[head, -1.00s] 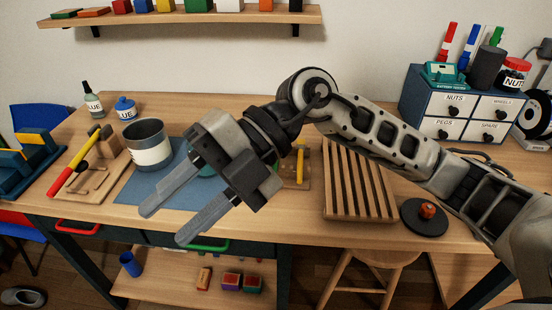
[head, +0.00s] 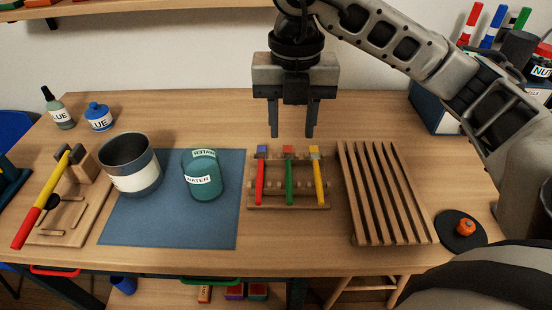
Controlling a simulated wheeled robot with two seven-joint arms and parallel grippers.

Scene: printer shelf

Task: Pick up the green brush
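The green brush (head: 289,178) lies on a wooden brush rack (head: 272,200), between a red-handled brush (head: 261,178) and a yellow-handled brush (head: 319,178). Its handle points toward the front of the table and its reddish head is at the far end. My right gripper (head: 292,134) is open and empty, its fingers pointing down. It appears above and behind the far end of the rack, apart from the brushes. My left gripper is not in view.
Left of the rack, a blue mat (head: 165,230) carries a grey pot (head: 130,165) and a teal water container (head: 203,175). A slatted wooden rack (head: 385,200) stands close on the right. A dark disc (head: 460,235) with an orange knob is farther right.

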